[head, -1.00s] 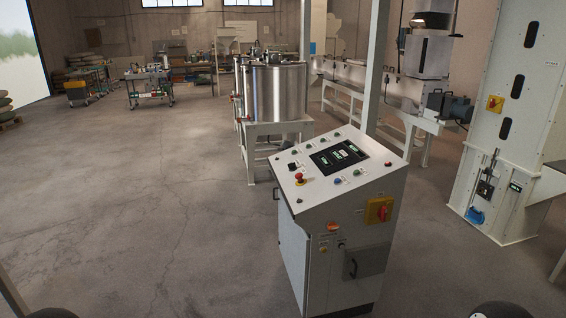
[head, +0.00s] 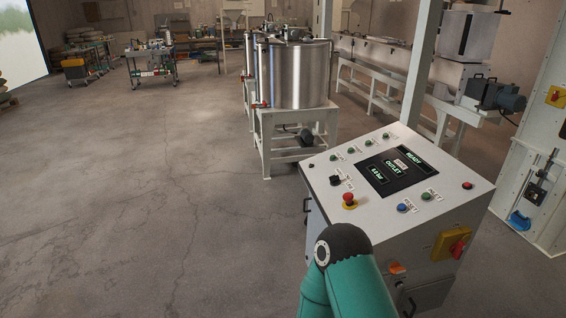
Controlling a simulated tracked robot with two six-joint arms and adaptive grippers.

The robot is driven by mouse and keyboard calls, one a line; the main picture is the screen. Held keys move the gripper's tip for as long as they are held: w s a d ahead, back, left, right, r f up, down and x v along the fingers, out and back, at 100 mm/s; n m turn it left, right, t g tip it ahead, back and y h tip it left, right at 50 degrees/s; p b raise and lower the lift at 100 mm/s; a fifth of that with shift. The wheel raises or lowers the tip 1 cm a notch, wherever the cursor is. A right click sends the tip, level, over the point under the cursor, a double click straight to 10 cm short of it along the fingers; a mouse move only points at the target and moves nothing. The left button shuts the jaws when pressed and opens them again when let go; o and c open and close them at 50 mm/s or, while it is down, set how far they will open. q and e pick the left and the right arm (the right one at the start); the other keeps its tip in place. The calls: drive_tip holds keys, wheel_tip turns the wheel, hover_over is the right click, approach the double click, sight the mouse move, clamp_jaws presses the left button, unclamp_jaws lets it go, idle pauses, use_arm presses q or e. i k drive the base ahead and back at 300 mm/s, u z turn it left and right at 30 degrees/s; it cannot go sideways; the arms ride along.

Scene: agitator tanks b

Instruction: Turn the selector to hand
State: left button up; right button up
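A white control console (head: 455,207) with a sloped top stands at the right in the head view. A small black knob (head: 336,181), which looks like the selector, sits at the left edge of its top, with a small label beside it. Which way the knob points is too small to tell. A red mushroom button (head: 348,199) on a yellow base is just in front of it. One teal arm link of mine rises from the bottom edge before the console's front left corner and hides part of it. Neither of my grippers is in view.
The console top also carries a dark display (head: 397,166), a blue button (head: 404,208) and several green buttons. A red and yellow switch (head: 452,246) is on its front. Steel tanks (head: 300,75) on a white frame stand behind. The floor to the left is clear.

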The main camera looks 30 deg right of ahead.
sight(334, 179)
drive_tip(key=z, duration=0.1)
drive_tip(key=i, duration=1.4)
drive_tip(key=z, duration=0.85)
drive_tip(key=i, duration=0.65)
drive_tip(key=z, duration=0.4)
drive_tip(key=k, duration=0.9)
drive_tip(key=z, duration=0.2)
drive_tip(key=i, duration=0.9)
drive_tip(key=u, duration=0.1)
